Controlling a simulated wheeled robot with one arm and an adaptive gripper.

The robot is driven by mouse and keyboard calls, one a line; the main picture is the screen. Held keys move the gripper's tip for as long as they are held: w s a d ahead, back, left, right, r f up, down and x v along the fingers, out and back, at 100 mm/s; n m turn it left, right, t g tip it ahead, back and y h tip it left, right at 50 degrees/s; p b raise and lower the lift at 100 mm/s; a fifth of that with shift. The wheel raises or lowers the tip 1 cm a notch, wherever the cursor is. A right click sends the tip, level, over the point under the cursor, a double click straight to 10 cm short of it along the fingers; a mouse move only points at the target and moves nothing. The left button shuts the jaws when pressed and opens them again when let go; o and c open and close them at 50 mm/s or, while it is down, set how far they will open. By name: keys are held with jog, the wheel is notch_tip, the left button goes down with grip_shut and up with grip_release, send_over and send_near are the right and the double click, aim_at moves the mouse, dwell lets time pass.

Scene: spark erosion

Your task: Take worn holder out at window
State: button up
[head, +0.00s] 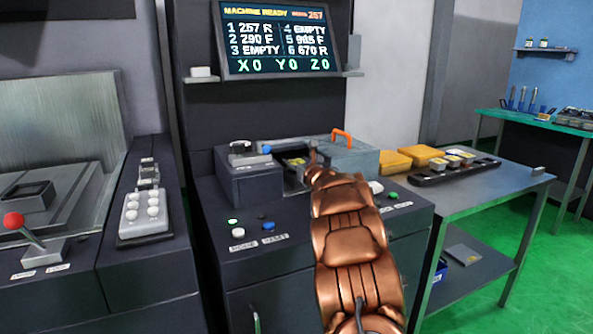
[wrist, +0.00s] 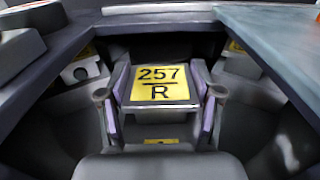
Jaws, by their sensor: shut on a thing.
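The holder marked 257 R (wrist: 158,84), with a yellow label on top, sits between the two fingers of my gripper (wrist: 160,110) in the wrist view. The fingers press on its left and right sides, so my gripper is shut on it. In the head view my gripper (head: 312,160) reaches into the window opening of the dark machine housing (head: 252,186), and my arm hides part of it. A little yellow shows in the opening. The grey window cover (head: 350,158) with an orange handle (head: 342,134) stands to the right of the opening. The screen (head: 277,40) lists 1 as 257 R.
The window's walls stand close on both sides in the wrist view. A side table (head: 485,195) on the right bears yellow blocks (head: 395,161) and a dark tray (head: 455,170) with several pieces. A control box (head: 145,212) and red-knobbed lever (head: 14,221) are at left.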

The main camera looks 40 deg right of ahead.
jog(key=c, duration=0.8)
